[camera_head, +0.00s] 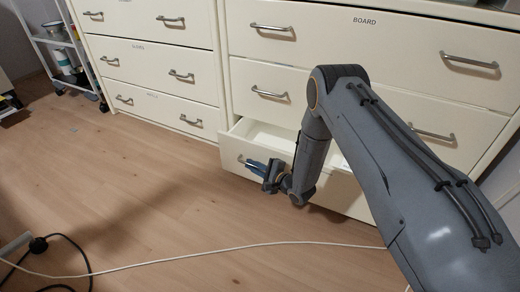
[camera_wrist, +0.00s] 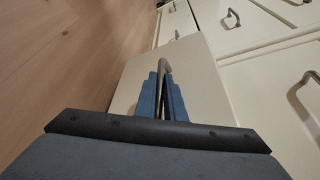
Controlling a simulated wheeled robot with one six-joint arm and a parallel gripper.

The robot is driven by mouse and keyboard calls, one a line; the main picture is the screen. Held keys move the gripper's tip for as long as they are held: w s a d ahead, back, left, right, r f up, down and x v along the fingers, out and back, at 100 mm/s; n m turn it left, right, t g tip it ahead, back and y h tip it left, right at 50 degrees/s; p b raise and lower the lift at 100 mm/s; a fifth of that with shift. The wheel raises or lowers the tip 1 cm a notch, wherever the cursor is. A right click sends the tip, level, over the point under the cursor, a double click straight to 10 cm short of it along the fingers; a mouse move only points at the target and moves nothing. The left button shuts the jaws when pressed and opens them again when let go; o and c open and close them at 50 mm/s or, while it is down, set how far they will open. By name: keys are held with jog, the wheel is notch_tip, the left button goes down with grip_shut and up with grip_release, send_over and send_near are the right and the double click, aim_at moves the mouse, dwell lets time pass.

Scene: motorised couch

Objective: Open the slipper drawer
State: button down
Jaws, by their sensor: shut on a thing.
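A white bottom drawer (camera_head: 233,154) of the right-hand cabinet stands partly pulled out, with its pale inside showing. My gripper (camera_head: 248,163) is at the left part of its front. In the wrist view my gripper's blue fingers (camera_wrist: 164,95) are shut around the drawer's metal handle (camera_wrist: 164,68). The drawer front (camera_wrist: 202,75) also shows there behind the fingers. My arm hides much of the drawer's right side, and no label on this drawer can be read.
Closed drawers lie above, one labelled BOARD (camera_head: 375,40). Another closed drawer cabinet (camera_head: 150,60) stands to the left, with a trolley (camera_head: 62,50) beyond it. A white cable (camera_head: 190,254) crosses the wooden floor (camera_head: 150,190), which is otherwise largely clear before the drawer.

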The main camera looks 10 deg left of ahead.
jog(key=s+a+p, duration=0.4)
jog(key=s+p, duration=0.1)
jog(key=s, duration=0.6)
jog(key=shift+s, duration=0.4)
jog(key=shift+a, duration=0.1)
jog(key=c, duration=2.1)
grip_release()
jog(key=p+v, duration=0.2)
jog(key=v, duration=0.5)
jog(key=shift+s+d+r+p, duration=0.1)
jog(key=shift+s+d+p, duration=0.15)
jog(key=shift+d+p, duration=0.1)
